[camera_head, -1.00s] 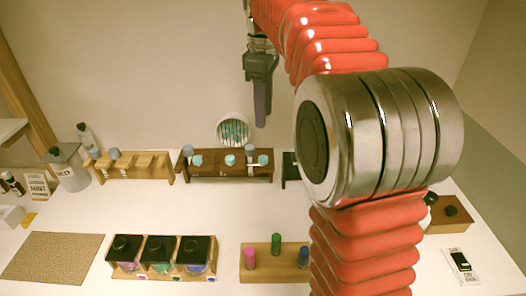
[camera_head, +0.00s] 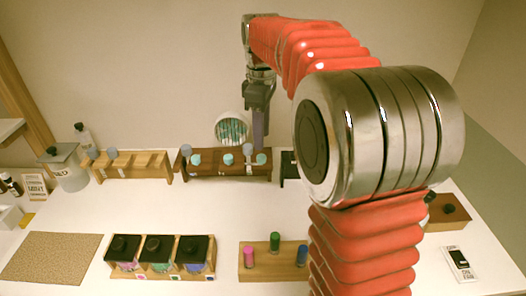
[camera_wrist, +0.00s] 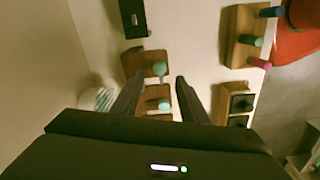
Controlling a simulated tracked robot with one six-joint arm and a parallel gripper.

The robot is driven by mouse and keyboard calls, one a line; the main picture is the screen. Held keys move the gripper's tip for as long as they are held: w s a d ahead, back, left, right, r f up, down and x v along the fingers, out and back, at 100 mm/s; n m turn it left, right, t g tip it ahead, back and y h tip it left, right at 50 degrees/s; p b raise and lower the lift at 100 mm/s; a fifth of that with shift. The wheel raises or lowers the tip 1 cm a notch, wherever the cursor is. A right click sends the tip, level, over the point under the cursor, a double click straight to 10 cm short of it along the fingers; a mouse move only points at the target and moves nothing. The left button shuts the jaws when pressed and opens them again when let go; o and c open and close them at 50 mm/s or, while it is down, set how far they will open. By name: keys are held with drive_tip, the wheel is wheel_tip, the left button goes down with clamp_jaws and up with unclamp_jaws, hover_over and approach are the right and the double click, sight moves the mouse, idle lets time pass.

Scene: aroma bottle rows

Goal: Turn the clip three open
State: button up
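The dark wooden rack (camera_head: 222,179) stands at the back middle of the table in the head view. Several teal knobs or caps show along it, the rightmost (camera_head: 261,159) beside a fingertip. A thin white upright piece (camera_head: 248,168) shows left of that knob. I cannot tell which part is clip three. My gripper (camera_head: 259,146) points down over the rack's right end. In the wrist view my gripper (camera_wrist: 157,79) is open, its two fingers apart. A teal knob (camera_wrist: 160,68) on the brown rack (camera_wrist: 138,61) shows between the fingertips, and no contact is visible.
A black block (camera_head: 289,168) is close right of the rack. A light wooden rack (camera_head: 132,165) stands to its left, and a round container (camera_head: 232,128) behind. In front are a pegged board (camera_head: 273,266) and black-capped jars (camera_head: 160,250). The middle table is clear.

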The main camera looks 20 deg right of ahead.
sight(262, 156)
wheel_tip(262, 156, down, 7)
drive_tip(key=shift+r, duration=0.15)
drive_tip(key=shift+c, duration=0.2)
